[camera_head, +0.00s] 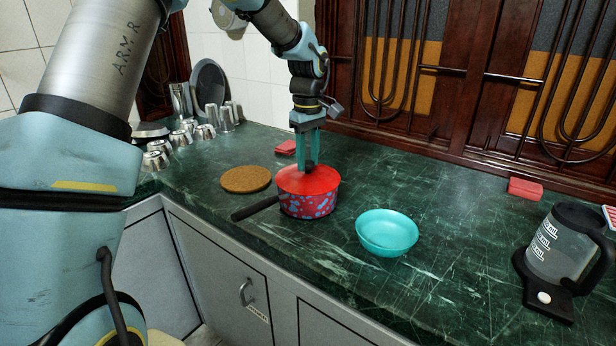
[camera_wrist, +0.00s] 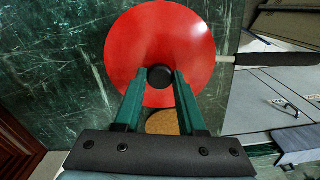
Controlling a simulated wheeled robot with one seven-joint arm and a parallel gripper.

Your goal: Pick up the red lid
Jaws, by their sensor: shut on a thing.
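The red lid (camera_head: 299,179) sits on top of a red pot with blue spots (camera_head: 308,205) on the green counter. In the wrist view the round lid (camera_wrist: 140,42) fills the upper middle, with its black knob (camera_wrist: 160,77) at the centre. My gripper (camera_head: 309,163) reaches straight down from above and is shut on the lid's knob. In the wrist view my gripper's two green fingers (camera_wrist: 160,84) stand on either side of the knob. The pot's dark handle (camera_head: 255,208) points to the front left. I cannot see a gap between lid and pot.
A cork mat (camera_head: 246,179) lies left of the pot and a turquoise bowl (camera_head: 386,232) stands to its right. A pitcher (camera_head: 566,247) on a black base is at the far right. Metal cups (camera_head: 206,132) stand at the back left. Wooden panels bound the back.

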